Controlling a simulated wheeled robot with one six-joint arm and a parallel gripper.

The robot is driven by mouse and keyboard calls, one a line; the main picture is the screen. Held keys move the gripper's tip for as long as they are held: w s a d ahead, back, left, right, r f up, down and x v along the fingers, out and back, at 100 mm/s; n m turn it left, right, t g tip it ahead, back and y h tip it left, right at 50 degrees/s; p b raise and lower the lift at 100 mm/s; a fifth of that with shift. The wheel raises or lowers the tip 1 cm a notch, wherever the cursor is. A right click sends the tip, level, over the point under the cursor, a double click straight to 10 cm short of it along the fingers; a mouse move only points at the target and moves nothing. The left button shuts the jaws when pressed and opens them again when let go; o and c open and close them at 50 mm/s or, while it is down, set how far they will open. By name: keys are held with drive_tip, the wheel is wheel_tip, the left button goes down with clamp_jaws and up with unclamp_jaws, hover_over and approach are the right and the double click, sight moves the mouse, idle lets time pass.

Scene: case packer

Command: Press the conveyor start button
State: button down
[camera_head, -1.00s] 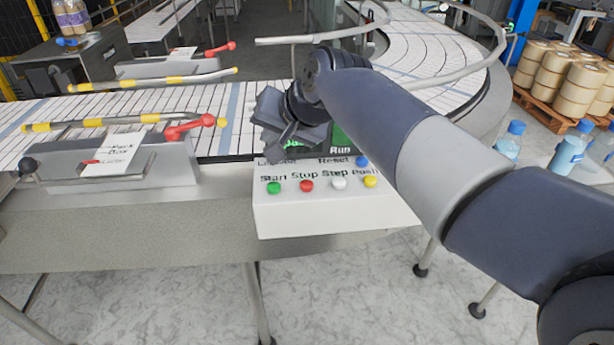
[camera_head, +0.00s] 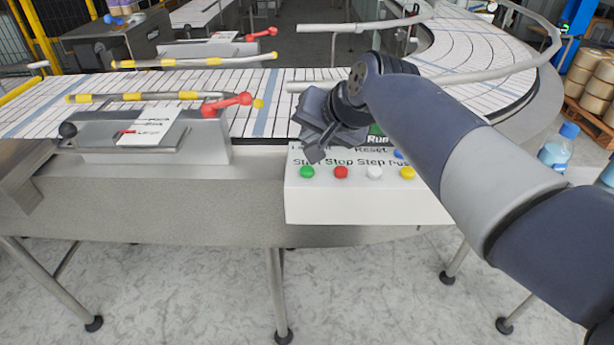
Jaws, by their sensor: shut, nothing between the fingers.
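The white control box (camera_head: 350,207) stands at the front edge of the conveyor. Its front row holds a green button (camera_head: 307,172) under the word "Start", a red button (camera_head: 340,172) under "Stop", a white one (camera_head: 374,172) under "Step" and a yellow one (camera_head: 407,172). My gripper (camera_head: 313,150) is shut and empty. In the picture its tip is just above the green button and partly covers the "Start" label. It appears apart from the button. My arm hides much of the box's upper panel, and a blue button (camera_head: 398,154) shows only in part.
The white-slatted conveyor (camera_head: 180,88) runs behind the box and curves at the right. A red lever (camera_head: 228,104) and yellow-striped rails (camera_head: 130,97) are to the left. Bottles (camera_head: 556,150) stand at the right. The floor in front shows several metal legs.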

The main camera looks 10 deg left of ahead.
sight(310, 172)
wheel_tip(310, 172, down, 5)
drive_tip(key=b, duration=0.3)
idle(1.9)
drive_tip(key=shift+f+b, duration=0.35)
drive_tip(key=shift+f, duration=0.05)
